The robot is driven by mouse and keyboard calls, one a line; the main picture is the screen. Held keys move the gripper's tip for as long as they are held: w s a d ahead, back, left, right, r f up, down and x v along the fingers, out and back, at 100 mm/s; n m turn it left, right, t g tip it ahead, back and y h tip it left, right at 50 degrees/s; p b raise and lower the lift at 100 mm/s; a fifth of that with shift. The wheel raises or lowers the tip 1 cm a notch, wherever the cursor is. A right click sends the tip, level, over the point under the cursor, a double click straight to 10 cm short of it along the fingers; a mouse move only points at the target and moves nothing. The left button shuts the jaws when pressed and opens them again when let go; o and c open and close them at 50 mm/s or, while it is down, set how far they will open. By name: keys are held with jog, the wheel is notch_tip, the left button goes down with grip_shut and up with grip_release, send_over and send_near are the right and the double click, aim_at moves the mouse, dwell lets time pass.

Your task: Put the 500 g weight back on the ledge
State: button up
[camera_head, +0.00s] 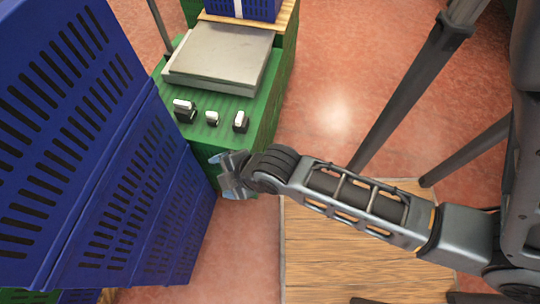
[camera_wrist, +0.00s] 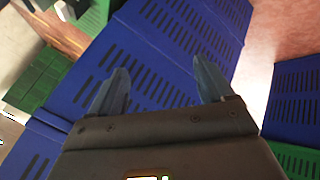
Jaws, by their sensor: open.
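Several small items bear on the task: three small dark weights with pale tops stand in a row on the green ledge (camera_head: 258,103) in the head view. They are a left weight (camera_head: 184,109), a middle weight (camera_head: 212,118) and a right weight (camera_head: 240,122). I cannot tell which one is the 500 g weight. My gripper (camera_head: 226,174) is open and looks empty, near the ledge's front end, apart from the weights. In the wrist view its two fingers (camera_wrist: 160,80) are spread with blue crate wall behind them.
A scale with a bare metal plate (camera_head: 222,57) stands behind the weights. Tall blue slotted crates (camera_head: 130,190) fill the left, close to my gripper. Another blue crate (camera_head: 262,8) sits at the back on a wooden board. A wooden surface (camera_head: 350,262) lies below my arm.

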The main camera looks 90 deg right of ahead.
jog(key=s+a+r+m+t+y, duration=0.1)
jog(key=s+a+r+m+t, duration=0.1)
jog(key=r, duration=0.5)
jog(key=s+a+r+m+t+y, duration=0.1)
jog(key=s+a+r+m+t, duration=0.1)
jog(key=s+r, duration=0.3)
jog(key=s+a+r+m+t+y, duration=0.1)
jog(key=s+a+r+m+t, duration=0.1)
jog(key=r, duration=0.8)
jog(key=shift+s+a+t, duration=0.4)
jog(key=shift+s+t, duration=0.4)
jog(key=shift+s, duration=0.15)
